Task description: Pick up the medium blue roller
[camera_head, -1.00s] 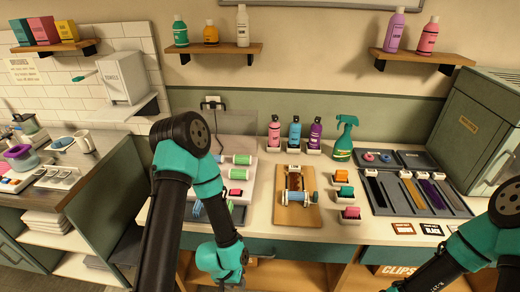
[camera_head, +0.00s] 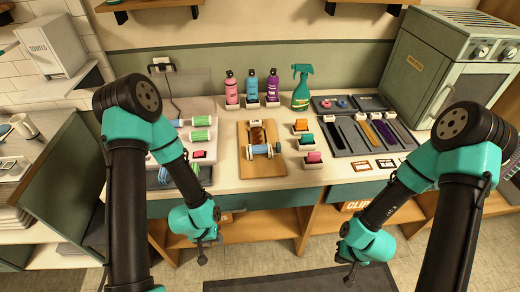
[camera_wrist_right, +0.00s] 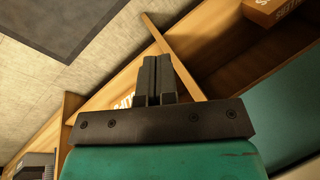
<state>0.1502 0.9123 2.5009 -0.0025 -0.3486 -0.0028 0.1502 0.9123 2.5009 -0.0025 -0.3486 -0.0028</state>
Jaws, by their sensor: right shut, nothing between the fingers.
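I cannot tell which blue roller is the medium one. My left gripper (camera_head: 203,257) hangs below the counter's front edge, apart from all rollers; its fingers are too small to read. My right gripper (camera_head: 348,279), also in the right wrist view (camera_wrist_right: 155,80), is shut and empty in front of the shelves under the counter.
Bottles (camera_head: 251,88) and a green spray bottle (camera_head: 301,88) stand at the back. A dark tray of coloured strands (camera_head: 365,135) and a grey oven-like cabinet (camera_head: 440,70) are at the right. Small coloured clips in holders (camera_head: 313,160) stand right of the board.

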